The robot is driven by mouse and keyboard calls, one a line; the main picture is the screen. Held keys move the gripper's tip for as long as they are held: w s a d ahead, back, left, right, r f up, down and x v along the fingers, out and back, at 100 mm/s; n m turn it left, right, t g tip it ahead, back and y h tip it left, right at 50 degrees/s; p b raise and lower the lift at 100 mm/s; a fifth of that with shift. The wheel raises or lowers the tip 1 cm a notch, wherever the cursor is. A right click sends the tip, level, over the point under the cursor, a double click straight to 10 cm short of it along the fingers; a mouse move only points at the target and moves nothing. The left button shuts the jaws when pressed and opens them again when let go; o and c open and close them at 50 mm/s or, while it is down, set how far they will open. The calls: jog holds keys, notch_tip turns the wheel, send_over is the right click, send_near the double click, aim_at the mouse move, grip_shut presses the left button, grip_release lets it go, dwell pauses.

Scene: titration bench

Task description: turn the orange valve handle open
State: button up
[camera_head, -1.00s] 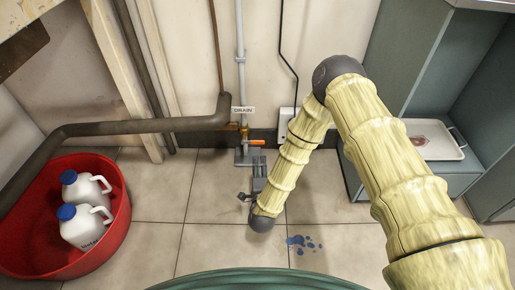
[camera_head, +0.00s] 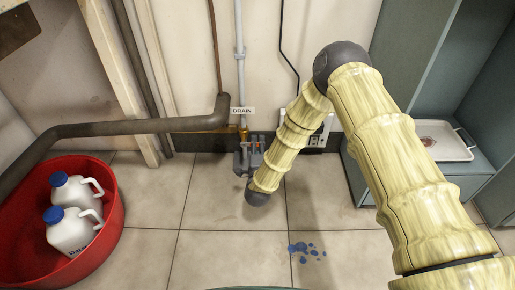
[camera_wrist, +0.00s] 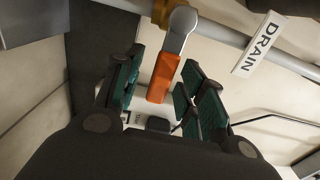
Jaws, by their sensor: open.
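The orange valve handle (camera_wrist: 164,77) hangs from a grey metal lever at a brass fitting in the wrist view. It lies between the green-padded fingers of my gripper (camera_wrist: 161,66), which is open. A gap shows on both sides of the handle, so I see no firm hold. In the head view my gripper (camera_head: 249,152) is at the valve low on the wall, under the "DRAIN" label (camera_head: 242,110). There the fingers hide most of the handle. The label also shows in the wrist view (camera_wrist: 262,43), right of the handle.
A grey vertical pipe (camera_head: 239,60) and a dark drain pipe (camera_head: 130,127) run by the valve. A red tub (camera_head: 115,215) with two white jugs stands at left. A grey-green cabinet (camera_head: 355,185) holding a tray (camera_head: 440,153) is at right. Blue drops (camera_head: 303,249) mark the floor.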

jog(key=shift+w, duration=0.25)
grip_shut()
